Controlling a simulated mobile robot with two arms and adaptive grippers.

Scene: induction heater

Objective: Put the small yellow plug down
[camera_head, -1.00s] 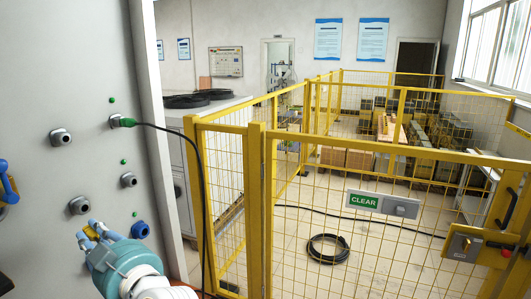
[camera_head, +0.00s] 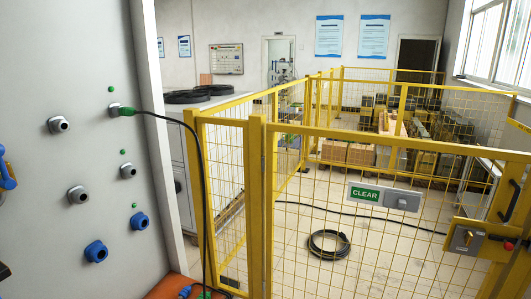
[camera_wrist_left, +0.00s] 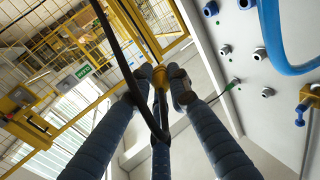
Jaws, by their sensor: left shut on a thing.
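In the left wrist view, my left gripper (camera_wrist_left: 160,85) is shut, its blue padded fingers closed around the small yellow plug (camera_wrist_left: 160,76). Only part of the plug shows between the fingertips. The gripper hangs in front of the grey panel (camera_wrist_left: 285,125), apart from its sockets. My right gripper is in neither view.
The grey panel carries grey sockets (camera_head: 78,195) and blue sockets (camera_head: 96,252). A green plug (camera_head: 127,111) with a black cable (camera_head: 200,170) hangs from it. An orange surface (camera_head: 165,287) lies at the bottom. Yellow mesh fencing (camera_head: 257,200) stands to the right.

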